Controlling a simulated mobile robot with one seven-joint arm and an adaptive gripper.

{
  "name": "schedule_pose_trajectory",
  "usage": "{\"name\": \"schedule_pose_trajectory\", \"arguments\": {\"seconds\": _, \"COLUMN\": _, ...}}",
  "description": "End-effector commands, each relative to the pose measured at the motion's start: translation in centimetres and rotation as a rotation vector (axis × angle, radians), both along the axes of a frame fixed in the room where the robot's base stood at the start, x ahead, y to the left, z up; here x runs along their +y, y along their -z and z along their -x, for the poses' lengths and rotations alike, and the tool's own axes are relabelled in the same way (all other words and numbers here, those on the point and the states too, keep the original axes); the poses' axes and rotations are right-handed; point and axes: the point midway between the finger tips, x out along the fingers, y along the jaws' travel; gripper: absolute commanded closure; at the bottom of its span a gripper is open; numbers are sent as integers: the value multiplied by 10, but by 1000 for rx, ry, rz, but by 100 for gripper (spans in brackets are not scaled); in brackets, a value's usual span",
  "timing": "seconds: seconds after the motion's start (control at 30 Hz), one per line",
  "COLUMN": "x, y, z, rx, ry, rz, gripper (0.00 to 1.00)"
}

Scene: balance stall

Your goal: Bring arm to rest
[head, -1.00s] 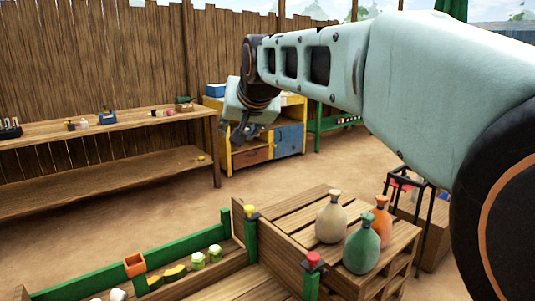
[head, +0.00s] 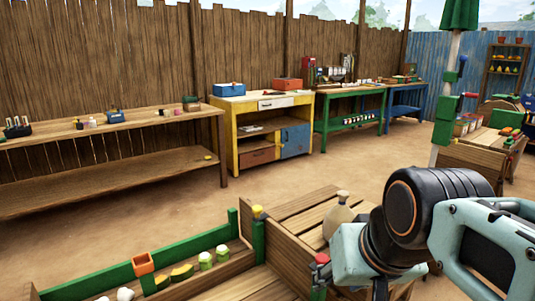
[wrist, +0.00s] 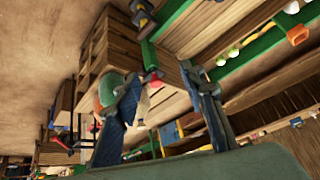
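My arm (head: 420,220) is folded at the lower right of the head view, in front of the wooden crate. My gripper is mostly cut off or hidden there. In the wrist view the two fingers of my gripper (wrist: 160,80) stand well apart with nothing held between them. The crate and sacks show beyond the fingers, in a tilted view.
A slatted crate (head: 295,206) carries a beige sack (head: 338,212), partly behind my arm. A long bench (head: 100,133), yellow cabinet (head: 233,130) and green table (head: 322,98) line the fence. The dirt floor between is open.

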Motion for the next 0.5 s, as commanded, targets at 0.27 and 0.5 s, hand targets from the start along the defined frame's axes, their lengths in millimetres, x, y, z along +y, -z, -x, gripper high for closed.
{"name": "schedule_pose_trajectory", "arguments": {"seconds": 0.27, "x": -16, "y": 9, "z": 46, "rx": 58, "ry": 36, "rz": 68, "gripper": 62}}
{"name": "schedule_pose_trajectory", "arguments": {"seconds": 0.5, "x": -16, "y": -44, "z": 45, "rx": 57, "ry": 35, "rz": 67, "gripper": 62}}
